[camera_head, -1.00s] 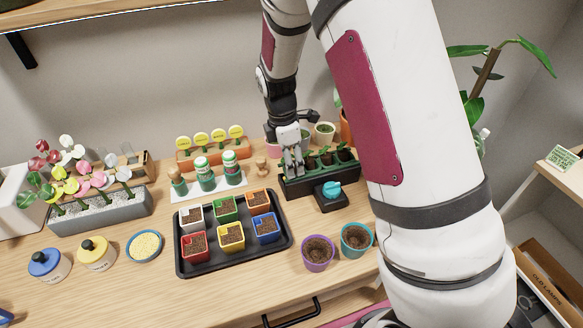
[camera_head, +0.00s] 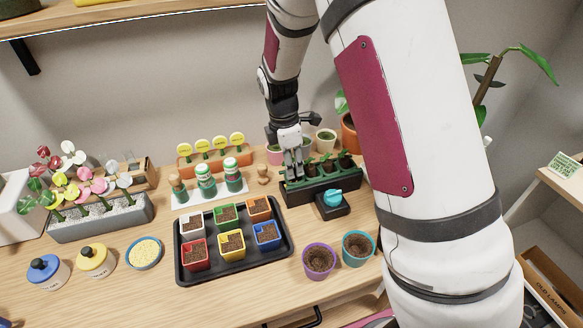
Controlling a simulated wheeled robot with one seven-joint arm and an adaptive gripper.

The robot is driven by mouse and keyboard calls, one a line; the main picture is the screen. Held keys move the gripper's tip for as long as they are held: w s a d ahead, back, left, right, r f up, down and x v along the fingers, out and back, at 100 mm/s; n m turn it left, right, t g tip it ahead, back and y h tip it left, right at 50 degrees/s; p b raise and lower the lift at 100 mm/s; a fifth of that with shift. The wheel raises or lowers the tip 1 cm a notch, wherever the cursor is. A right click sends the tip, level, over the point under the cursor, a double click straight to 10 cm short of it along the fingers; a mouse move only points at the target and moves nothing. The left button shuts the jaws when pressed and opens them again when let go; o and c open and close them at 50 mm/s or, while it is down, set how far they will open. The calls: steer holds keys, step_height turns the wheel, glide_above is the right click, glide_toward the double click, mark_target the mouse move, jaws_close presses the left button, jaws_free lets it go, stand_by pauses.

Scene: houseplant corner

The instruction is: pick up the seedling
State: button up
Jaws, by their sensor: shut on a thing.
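The seedlings stand in a dark tray (camera_head: 312,193) at the back right of the table, small green plants (camera_head: 327,164) in a row. My gripper (camera_head: 294,170) points down at the left end of this tray. It is shut on a seedling there, which its fingers mostly hide. I cannot tell whether the held seedling is clear of the tray.
A black tray (camera_head: 183,268) with several coloured soil-filled pots is in front. Purple (camera_head: 318,261) and teal (camera_head: 357,248) pots stand to its right. A small black stand with a teal item (camera_head: 332,198) sits before the seedling tray. Bottles (camera_head: 205,180) stand to the left.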

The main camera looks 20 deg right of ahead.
step_height(320, 180, up, 2)
steer(key=shift+r, duration=0.25)
steer(key=s+d+r, duration=0.1)
steer(key=s, duration=1.5)
steer(key=shift+d, duration=0.3)
steer(key=shift+r, duration=0.1)
